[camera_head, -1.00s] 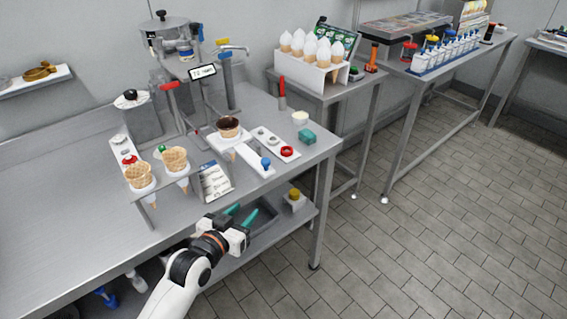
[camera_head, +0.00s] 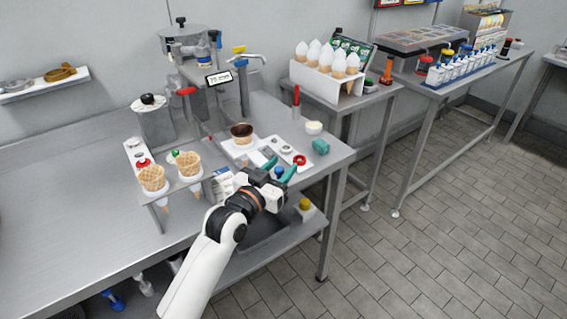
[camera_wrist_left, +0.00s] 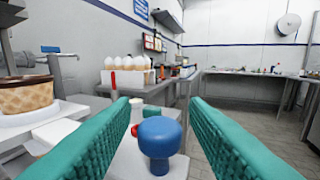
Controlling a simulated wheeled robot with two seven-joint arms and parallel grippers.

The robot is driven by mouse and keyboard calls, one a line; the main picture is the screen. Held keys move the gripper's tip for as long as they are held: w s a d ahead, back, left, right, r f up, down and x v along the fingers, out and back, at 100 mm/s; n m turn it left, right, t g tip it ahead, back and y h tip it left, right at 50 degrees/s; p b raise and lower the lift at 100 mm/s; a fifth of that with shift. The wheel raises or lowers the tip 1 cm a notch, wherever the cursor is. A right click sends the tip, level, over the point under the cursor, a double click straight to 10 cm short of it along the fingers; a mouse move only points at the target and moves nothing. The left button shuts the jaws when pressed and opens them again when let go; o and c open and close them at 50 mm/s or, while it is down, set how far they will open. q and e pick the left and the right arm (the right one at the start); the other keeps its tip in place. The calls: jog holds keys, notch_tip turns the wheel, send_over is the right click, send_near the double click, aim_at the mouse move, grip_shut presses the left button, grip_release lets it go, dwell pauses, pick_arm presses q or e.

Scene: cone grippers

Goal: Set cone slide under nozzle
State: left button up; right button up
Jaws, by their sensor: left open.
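A waffle cone with a dark chocolate rim (camera_head: 241,131) stands upright in a white slide (camera_head: 232,148) on the steel counter; the cone also shows at the left of the wrist view (camera_wrist_left: 28,95). A blue knob (camera_wrist_left: 160,138) is at the slide's near end. My left gripper (camera_head: 279,167) is open, its teal fingers to either side of the blue knob in the wrist view, with gaps between; I cannot tell their exact distance from it. The dispensing machine (camera_head: 190,45) stands behind the slide; its nozzle is too small to make out. My right gripper is not in view.
Two waffle cones (camera_head: 152,178) stand in a rack at the left. The counter's left part is clear.

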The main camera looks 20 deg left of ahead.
aim_at(264, 148)
pick_arm(q)
jog(key=shift+x, duration=0.8)
grip_shut()
jog(key=w+a, duration=0.1)
jog(key=a, duration=0.1)
jog(key=w+a+b, duration=0.1)
jog(key=w+a, duration=0.2)
jog(key=a, duration=0.1)
jog(key=shift+w+a+f+b, duration=0.1)
jog(key=shift+w+b, duration=0.2)
jog(key=shift+w, duration=0.1)
jog(key=shift+w+a, duration=0.15)
grip_release()
